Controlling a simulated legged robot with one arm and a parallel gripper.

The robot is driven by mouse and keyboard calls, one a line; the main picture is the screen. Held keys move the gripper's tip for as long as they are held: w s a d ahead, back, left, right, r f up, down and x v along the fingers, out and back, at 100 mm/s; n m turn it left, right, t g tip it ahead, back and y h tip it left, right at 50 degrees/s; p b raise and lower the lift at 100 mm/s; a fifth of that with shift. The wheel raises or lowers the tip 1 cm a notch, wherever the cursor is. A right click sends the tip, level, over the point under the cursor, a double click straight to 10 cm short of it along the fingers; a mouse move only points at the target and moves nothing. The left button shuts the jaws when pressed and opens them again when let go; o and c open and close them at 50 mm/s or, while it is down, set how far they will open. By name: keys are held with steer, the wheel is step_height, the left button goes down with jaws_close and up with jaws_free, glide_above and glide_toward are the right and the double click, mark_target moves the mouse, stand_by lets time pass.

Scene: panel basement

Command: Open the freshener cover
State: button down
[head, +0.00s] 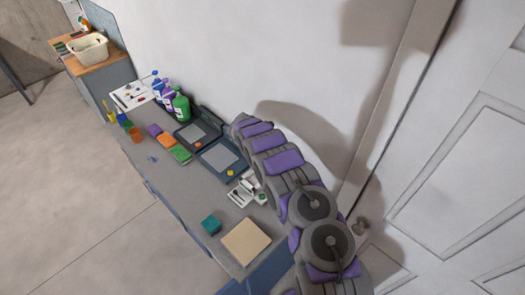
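I cannot pick out the freshener or its cover with certainty. A small white item with dark parts (249,187) lies on the workbench beside my arm and is partly hidden by it. Two dark devices with grey panels stand along the wall, one with an orange knob (198,132) and one with a yellow knob (222,160). My grey and purple arm reaches up from the lower right over the bench's wall side. No gripper fingers can be made out at its far end.
A white door (455,190) is at right. A basket (88,48) stands far left. The floor at left is clear.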

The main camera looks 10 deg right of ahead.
steer(key=shift+w+r, duration=0.35)
steer(key=shift+r, duration=0.1)
steer(key=c, duration=1.3)
jaws_free()
steer(key=o, duration=0.3)
steer(key=shift+s+f, duration=0.15)
steer(key=shift+f, duration=0.1)
steer(key=b+v, duration=0.2)
steer(key=v, duration=1.5)
steer(key=shift+a, duration=0.1)
